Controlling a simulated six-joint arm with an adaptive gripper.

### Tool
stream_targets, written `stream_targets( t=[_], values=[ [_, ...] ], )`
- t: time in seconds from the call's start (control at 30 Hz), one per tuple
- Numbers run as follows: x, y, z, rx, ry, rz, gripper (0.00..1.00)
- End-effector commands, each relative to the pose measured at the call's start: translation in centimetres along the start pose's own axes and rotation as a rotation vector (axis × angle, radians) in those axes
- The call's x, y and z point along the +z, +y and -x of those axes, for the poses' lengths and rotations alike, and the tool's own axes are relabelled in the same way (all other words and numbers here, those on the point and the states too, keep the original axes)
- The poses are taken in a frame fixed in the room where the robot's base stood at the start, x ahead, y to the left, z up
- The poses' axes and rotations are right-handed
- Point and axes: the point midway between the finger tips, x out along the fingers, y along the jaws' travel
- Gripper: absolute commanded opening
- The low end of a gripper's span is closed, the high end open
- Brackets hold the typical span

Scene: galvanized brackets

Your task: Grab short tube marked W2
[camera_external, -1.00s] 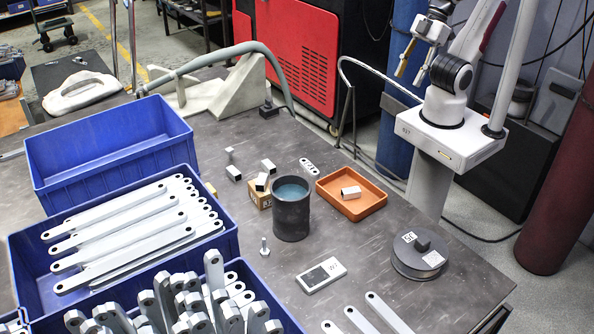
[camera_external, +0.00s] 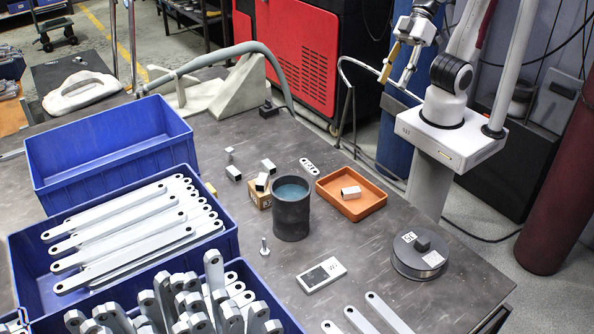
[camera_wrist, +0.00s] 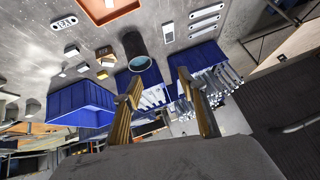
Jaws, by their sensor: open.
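Several short silvery square tubes show in the external view. One tube (camera_external: 233,172) lies at the left, another tube (camera_external: 268,166) lies just right of it, and a third tube (camera_external: 262,182) rests on a small cardboard box (camera_external: 258,199). One more tube (camera_external: 350,192) lies in the orange tray (camera_external: 375,207). I cannot read a W2 mark on any of them. My gripper (camera_external: 396,78) is open and empty, high above the back right of the table, well away from the tubes. Its two brass-coloured fingers show in the wrist view (camera_wrist: 160,88), with the table beyond.
A dark cylindrical cup (camera_external: 291,212) stands between the box and the tray. A round dark weight (camera_external: 419,255), a flat labelled block (camera_external: 321,275) and an upright bolt (camera_external: 265,246) are on the table.

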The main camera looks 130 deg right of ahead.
Motion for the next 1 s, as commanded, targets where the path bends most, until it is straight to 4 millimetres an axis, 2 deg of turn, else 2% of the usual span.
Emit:
stream_targets(
  t=[0.23, 0.47, 0.77, 1.0],
  values=[
    [-6.0, -0.9, -3.4, -0.041, 0.096, -0.094, 0.42],
    [-11.1, -0.5, -6.6, -0.047, 0.188, -0.191, 0.42],
    [-16.7, 1.8, -11.2, -0.004, 0.302, -0.325, 0.42],
    [-19.8, 5.0, -15.1, 0.070, 0.382, -0.436, 0.42]
  ],
)
